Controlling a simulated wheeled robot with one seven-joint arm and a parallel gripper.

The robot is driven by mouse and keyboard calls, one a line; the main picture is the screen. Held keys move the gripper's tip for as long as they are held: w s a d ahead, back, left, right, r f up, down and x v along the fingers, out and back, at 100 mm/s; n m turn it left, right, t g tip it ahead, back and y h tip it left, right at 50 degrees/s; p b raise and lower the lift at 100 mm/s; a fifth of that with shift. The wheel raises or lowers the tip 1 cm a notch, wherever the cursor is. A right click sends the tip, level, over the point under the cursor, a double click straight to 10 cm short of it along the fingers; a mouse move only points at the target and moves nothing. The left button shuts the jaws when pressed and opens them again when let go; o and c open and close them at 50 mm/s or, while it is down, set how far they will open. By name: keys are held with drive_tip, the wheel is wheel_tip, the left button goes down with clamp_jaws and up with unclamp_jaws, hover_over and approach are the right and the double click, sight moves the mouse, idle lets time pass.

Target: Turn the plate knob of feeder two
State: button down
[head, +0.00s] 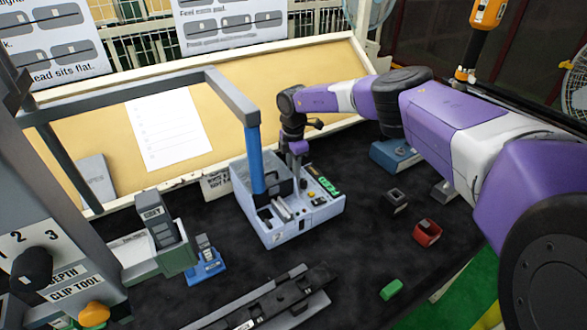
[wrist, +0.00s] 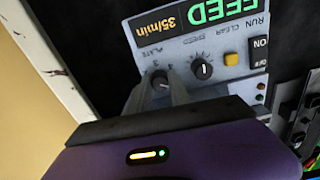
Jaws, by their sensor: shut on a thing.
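The feeder (head: 290,228) is a pale grey-blue box with a blue post and a sloped control panel, standing mid-table in the head view. A small mark on its front is too small to read surely. In the wrist view, its panel reads FEED and 35/min. The black plate knob (wrist: 160,77) sits under the PLATE label at the panel's left. My gripper (wrist: 164,92) is shut on this knob, with its two grey fingers on either side. Its lower part is hidden by the fingers. In the head view, my gripper (head: 298,160) reaches down over the panel's far end.
The speed knob (wrist: 202,70) is close to the right of my fingers, then a yellow button (wrist: 231,59) and an ON switch (wrist: 260,52). A red block (head: 426,233), a dark block (head: 394,201) and a green block (head: 391,289) lie right of the feeder.

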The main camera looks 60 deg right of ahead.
drive_tip(key=shift+r, duration=0.1)
drive_tip(key=c, duration=1.5)
unclamp_jaws()
drive_tip(key=shift+r+b, duration=0.8)
drive_tip(key=shift+r, duration=3.05)
